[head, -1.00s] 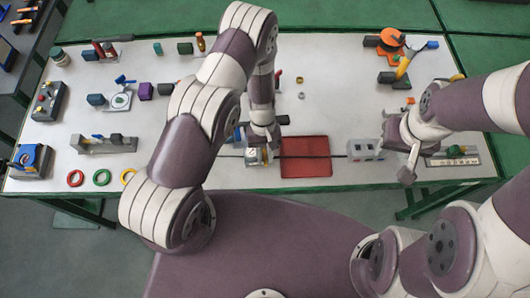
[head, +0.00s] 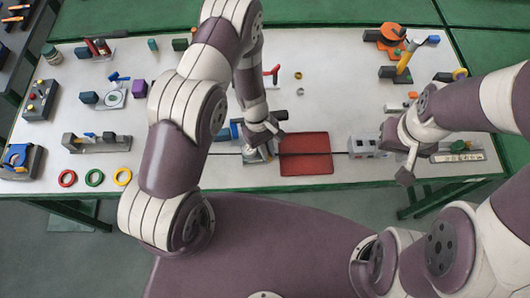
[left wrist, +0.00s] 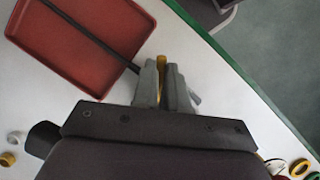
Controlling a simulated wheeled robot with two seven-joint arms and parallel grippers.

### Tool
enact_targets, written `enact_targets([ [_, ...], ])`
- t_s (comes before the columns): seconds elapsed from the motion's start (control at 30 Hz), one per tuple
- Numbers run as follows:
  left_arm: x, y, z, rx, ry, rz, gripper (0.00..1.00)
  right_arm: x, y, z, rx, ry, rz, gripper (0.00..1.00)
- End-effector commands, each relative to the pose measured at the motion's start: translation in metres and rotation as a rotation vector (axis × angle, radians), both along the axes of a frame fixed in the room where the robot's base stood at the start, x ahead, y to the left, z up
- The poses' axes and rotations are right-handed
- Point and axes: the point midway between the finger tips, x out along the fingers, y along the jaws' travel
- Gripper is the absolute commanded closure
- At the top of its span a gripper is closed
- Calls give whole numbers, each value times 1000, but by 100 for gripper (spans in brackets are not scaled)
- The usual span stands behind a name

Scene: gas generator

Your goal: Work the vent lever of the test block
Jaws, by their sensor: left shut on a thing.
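My left gripper (left wrist: 163,85) is shut on a small yellow piece (left wrist: 161,64), likely the vent lever, whose end shows between the fingertips in the left wrist view. In the head view my left gripper (head: 262,145) is down over a small metallic block (head: 258,157), probably the test block, just left of the red tray. The gripper hides most of this block, and the lever's angle cannot be made out. My right gripper (head: 402,165) hangs beside a grey box (head: 365,147) right of the tray; its jaw opening is unclear.
A red tray (head: 305,167) lies right of the block, with a thin dark rod (left wrist: 95,38) across it. Blue and dark parts (head: 228,132) stand left of the gripper. Coloured rings (head: 95,178) lie at front left. A green front edge (head: 75,196) borders the table.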

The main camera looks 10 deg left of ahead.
Motion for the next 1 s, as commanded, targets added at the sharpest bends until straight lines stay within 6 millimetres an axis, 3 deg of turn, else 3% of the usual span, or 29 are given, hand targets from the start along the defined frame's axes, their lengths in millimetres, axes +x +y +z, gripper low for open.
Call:
enact_targets([
  [0.03,1,0,-5,0,-2,42,100,0,0,-10,0,0,0,62],
  [0.6,13,-7,-5,-1,-3,584,100,0,0,-71,0,0,0,62],
  [1.0,22,-7,-4,-1,-2,927,100,0,0,-107,0,0,0,62],
])
